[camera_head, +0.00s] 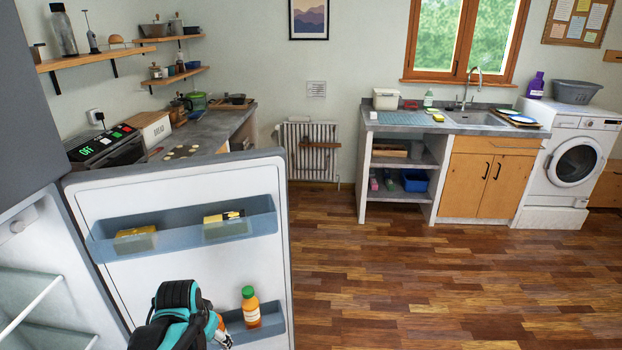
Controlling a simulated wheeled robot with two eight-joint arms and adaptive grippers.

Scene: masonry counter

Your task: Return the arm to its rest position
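My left arm (177,317), teal and black, comes in at the bottom left, in front of the open fridge door (180,190). Only a small part of my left gripper (222,335) shows at the arm's lower right, near the lower door shelf (271,322). Its fingers are mostly hidden, so I cannot tell whether it is open or shut. An orange bottle with a green cap (251,309) stands upright in that shelf, just right of the gripper. A gap shows between the bottle and the arm. My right gripper is not in view.
The upper door shelf (185,232) holds two yellow packs. Glass fridge shelves (30,300) are at the left. A counter (215,130) stands behind the door; a sink counter (450,125) and washing machine (572,160) stand at the back right. The wooden floor (430,270) is clear.

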